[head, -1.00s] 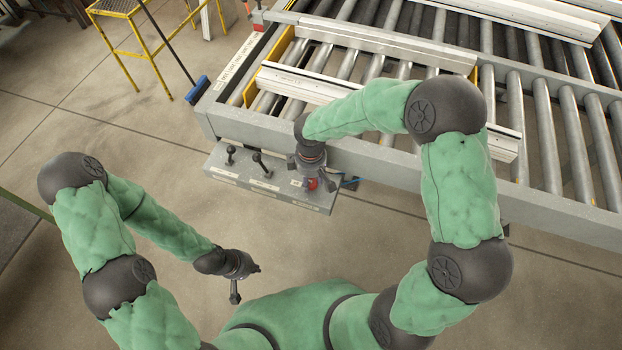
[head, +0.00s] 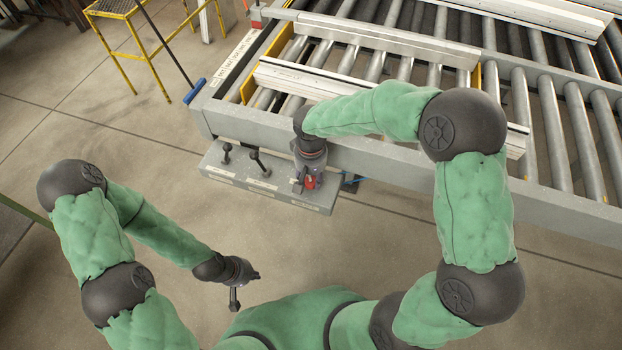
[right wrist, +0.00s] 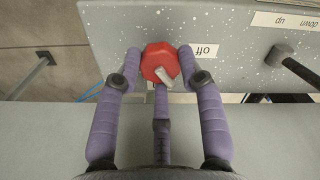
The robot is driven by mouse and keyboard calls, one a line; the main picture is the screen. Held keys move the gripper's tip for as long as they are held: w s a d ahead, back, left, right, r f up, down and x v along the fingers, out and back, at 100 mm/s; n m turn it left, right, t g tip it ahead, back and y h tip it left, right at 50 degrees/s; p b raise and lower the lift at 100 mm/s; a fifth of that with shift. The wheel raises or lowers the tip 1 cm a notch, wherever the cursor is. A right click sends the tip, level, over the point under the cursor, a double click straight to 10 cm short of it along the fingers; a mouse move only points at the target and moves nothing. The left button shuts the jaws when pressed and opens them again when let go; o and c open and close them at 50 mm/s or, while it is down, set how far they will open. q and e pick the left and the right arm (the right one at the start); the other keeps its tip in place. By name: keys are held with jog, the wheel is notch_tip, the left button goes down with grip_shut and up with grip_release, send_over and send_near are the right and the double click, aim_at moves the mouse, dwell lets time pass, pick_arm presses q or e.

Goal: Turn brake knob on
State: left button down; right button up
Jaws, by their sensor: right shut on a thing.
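The red brake knob (right wrist: 158,60) is on the front of a grey speckled control panel (right wrist: 225,60), with a pale pointer mark on its face. An "off" label (right wrist: 206,51), upside down in the right wrist view, is beside it. In the head view the knob (head: 311,182) shows partly behind my right gripper (head: 309,178). My right gripper (right wrist: 159,62) is shut on the knob, with fingers on both sides and a third below. My left gripper (head: 235,300) hangs away from the panel over the floor; its finger opening is too small to judge.
Two black levers (head: 226,153) (head: 257,163) stand on the panel left of the knob; one lever (right wrist: 290,60) shows in the wrist view. A roller conveyor (head: 540,130) with metal profiles (head: 300,80) lies behind. Open floor is at the lower left.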

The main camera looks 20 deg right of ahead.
aim_at(311, 178)
jog(key=m+b, duration=0.1)
jog(key=m, duration=0.2)
jog(key=shift+w+m, duration=0.1)
jog(key=shift+m, duration=0.2)
jog(key=shift+m+b, duration=0.45)
jog(key=shift+m, duration=0.95)
jog(key=shift+r, duration=0.1)
jog(key=o, duration=0.7)
jog(key=shift+w, duration=0.1)
jog(key=o, duration=0.4)
jog(key=shift+d, duration=0.1)
notch_tip(311, 178, up, 12)
jog(key=shift+f, duration=0.1)
